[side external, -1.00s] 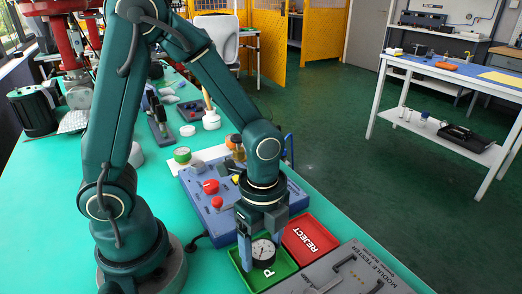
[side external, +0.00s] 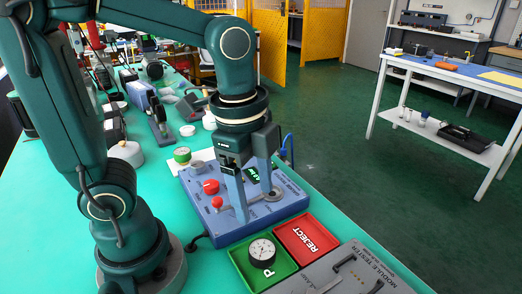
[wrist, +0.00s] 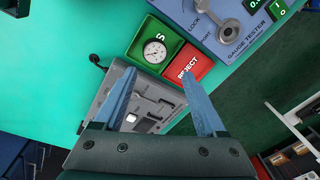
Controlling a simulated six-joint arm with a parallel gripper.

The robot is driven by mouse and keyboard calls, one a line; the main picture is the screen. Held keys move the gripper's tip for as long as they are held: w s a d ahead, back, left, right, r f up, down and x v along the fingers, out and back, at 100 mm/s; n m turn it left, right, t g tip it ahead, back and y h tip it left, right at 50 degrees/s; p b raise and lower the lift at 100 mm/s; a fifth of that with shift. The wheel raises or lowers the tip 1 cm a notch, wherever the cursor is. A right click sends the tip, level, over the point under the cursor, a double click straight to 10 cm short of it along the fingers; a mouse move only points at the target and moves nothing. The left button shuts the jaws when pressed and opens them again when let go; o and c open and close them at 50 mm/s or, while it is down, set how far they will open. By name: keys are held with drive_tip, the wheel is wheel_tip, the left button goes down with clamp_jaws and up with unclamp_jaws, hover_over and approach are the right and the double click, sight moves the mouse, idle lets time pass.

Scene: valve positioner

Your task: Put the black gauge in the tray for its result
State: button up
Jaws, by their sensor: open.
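The black gauge (side external: 262,252), with its white dial face up, lies in the green tray (side external: 236,262), whose label is partly covered by it. In the wrist view the gauge (wrist: 155,51) also lies inside the green tray (wrist: 140,38). The red REJECT tray (side external: 322,240) beside it is empty. My gripper (side external: 256,204) is open and empty.
The gauge tester has a red button (side external: 211,187) and a green display (side external: 252,174), partly hidden by my fingers. A grey module tester (side external: 350,275) stands right of the trays. A green-and-white round item (side external: 182,155) stands behind the tester. The green bench at front left is clear.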

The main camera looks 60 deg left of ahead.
drive_tip(key=s+a+n+t, duration=0.1)
drive_tip(key=n, duration=0.3)
drive_tip(key=s+a+r+n+t, duration=0.1)
drive_tip(key=n+t, duration=0.1)
drive_tip(key=n, duration=0.2)
drive_tip(key=a+n+t, duration=0.1)
drive_tip(key=n, duration=0.3)
drive_tip(key=shift+s+r, duration=0.2)
drive_tip(key=shift+s, duration=0.2)
